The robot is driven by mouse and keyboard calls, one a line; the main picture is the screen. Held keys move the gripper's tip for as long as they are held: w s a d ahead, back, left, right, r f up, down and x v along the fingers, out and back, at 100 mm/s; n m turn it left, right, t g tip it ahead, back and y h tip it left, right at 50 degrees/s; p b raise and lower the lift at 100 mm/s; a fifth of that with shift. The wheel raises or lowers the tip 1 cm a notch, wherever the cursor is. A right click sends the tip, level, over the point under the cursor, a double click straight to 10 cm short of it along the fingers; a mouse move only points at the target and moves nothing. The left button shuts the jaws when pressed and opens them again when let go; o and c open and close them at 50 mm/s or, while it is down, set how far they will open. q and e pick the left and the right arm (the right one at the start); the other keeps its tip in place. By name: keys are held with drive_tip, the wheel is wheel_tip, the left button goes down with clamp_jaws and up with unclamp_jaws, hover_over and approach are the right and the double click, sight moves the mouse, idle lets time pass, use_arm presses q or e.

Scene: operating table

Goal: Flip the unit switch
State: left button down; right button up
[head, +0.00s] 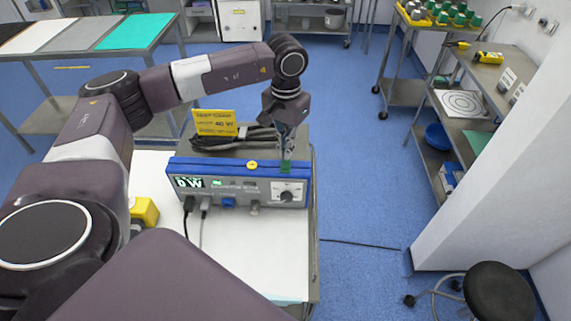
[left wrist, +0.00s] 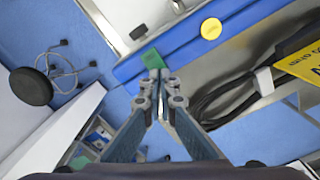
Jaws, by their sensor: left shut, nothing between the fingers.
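The unit (head: 239,194) is a box with a blue top edge, a lit display, several plugs and a round knob (head: 287,196) on its front. A small green part (head: 285,168) sits at the right of the blue edge; it may be the switch. It also shows in the left wrist view (left wrist: 152,58). My left gripper (head: 286,152) points down over the unit's top, just behind the green part. In the left wrist view its shut, empty fingertips (left wrist: 161,82) are close to the green part; whether they touch is unclear. My right gripper is not in view.
A yellow sign (head: 214,122) and black cables (head: 230,139) lie on the unit behind the blue edge. A yellow round button (head: 252,165) is on that edge. A white cart top (head: 240,250) lies in front. A stool (head: 497,291) and a pillar stand right.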

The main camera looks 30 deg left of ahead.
sight(286, 162)
use_arm(q)
drive_tip(key=shift+f+b, duration=0.95)
drive_tip(key=shift+f, duration=0.2)
idle(0.4)
drive_tip(key=shift+r, duration=0.2)
drive_tip(key=shift+r+p, duration=1.95)
drive_tip(key=shift+r, duration=1.45)
